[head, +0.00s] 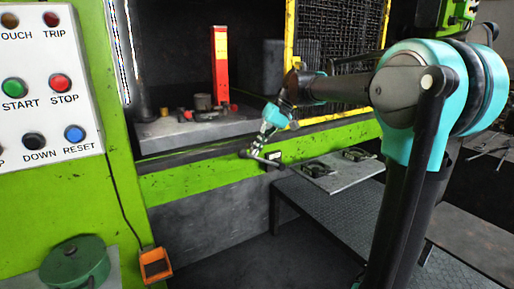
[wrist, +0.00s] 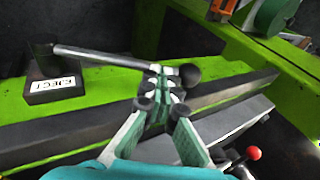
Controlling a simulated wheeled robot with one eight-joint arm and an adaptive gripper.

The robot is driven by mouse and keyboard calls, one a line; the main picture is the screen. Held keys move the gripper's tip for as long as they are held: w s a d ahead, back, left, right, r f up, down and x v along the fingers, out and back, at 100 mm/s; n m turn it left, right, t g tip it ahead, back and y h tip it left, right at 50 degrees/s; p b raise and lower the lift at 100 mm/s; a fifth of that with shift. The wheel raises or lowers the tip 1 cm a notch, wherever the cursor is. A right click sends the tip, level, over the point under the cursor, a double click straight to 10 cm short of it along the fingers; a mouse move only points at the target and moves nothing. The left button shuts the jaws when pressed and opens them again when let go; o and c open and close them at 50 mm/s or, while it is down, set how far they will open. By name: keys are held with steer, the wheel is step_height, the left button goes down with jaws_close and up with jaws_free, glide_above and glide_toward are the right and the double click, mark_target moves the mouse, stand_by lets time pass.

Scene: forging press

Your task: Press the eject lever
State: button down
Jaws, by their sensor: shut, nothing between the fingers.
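My gripper (wrist: 162,92) is shut and empty. Its fingertips overlap the knob end of the rod in the wrist view; I cannot tell whether they touch it. In the head view my gripper (head: 255,148) points down at the lever.
A plate with dark fittings (head: 322,176) juts out right of the lever. A red post (head: 220,65) and small parts stand on the press bed (head: 185,133). A button panel (head: 45,90) is at left, an orange pedal (head: 155,264) below. A red-knobbed part (wrist: 253,153) shows at lower right.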

steer(key=shift+a, duration=0.1)
steer(key=shift+s+a+f+t+h, duration=0.25)
steer(key=shift+a+f+h, duration=0.15)
steer(key=shift+f, duration=0.1)
steer(key=shift+s+a+f+t+h, duration=0.25)
steer(key=shift+f+h, duration=0.15)
steer(key=shift+f, duration=0.1)
step_height(320, 180, down, 13)
steer(key=s+a+n+t+h, duration=0.1)
steer(key=t+h, duration=0.4)
steer(key=h, duration=0.2)
steer(key=shift+a+f, duration=0.2)
steer(key=shift+s, duration=0.1)
